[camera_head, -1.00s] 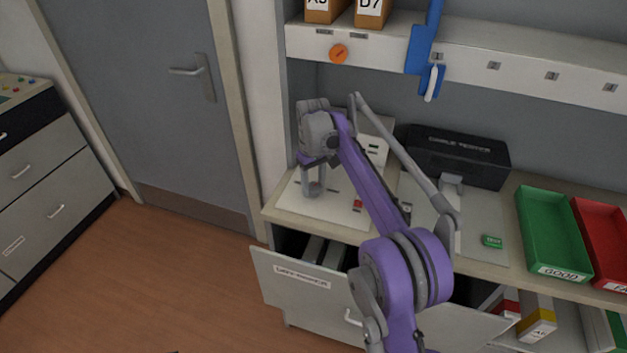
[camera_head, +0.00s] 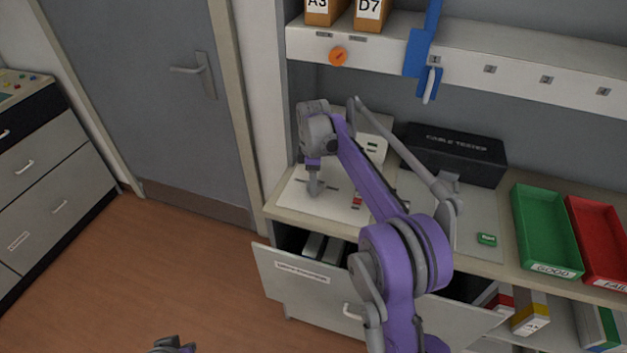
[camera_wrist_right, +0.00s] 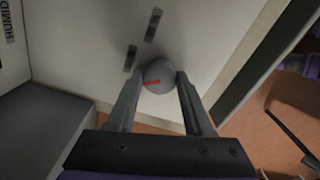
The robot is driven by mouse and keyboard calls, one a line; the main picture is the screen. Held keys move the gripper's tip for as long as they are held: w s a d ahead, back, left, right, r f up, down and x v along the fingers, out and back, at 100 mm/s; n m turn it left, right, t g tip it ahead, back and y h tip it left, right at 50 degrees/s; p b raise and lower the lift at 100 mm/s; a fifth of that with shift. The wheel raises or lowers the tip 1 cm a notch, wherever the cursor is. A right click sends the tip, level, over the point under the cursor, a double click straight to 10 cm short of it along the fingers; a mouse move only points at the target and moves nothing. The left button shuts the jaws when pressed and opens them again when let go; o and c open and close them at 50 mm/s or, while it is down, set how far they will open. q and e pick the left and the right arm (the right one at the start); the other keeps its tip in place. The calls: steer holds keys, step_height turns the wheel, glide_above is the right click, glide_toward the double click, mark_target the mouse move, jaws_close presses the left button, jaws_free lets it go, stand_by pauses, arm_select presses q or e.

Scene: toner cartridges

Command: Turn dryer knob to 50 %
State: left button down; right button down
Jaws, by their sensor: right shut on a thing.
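The dryer knob (camera_wrist_right: 160,72) is a round grey knob with a red pointer mark, on a pale panel (camera_wrist_right: 205,35) in the right wrist view. The red mark points left and slightly down in that view. My right gripper (camera_wrist_right: 160,86) is shut on the knob, one finger on each side. In the head view my right gripper (camera_head: 314,192) points down at the white panel (camera_head: 335,205) on the bench, and the knob is hidden there. Only a small part of what looks like my left arm shows at the bottom edge; its fingers are not visible.
Two dark slots (camera_wrist_right: 142,40) lie beside the knob. A black cable tester (camera_head: 455,155), a green tray (camera_head: 545,268) and a red tray (camera_head: 610,282) stand to the right. An open drawer front (camera_head: 300,285) juts out below the bench.

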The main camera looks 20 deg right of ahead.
steer(key=n, duration=0.5)
steer(key=shift+n+p, duration=0.3)
stand_by(0.4)
steer(key=shift+c, duration=1.4)
jaws_free()
step_height(320, 180, up, 11)
steer(key=p, duration=0.1)
steer(key=shift+f, duration=0.1)
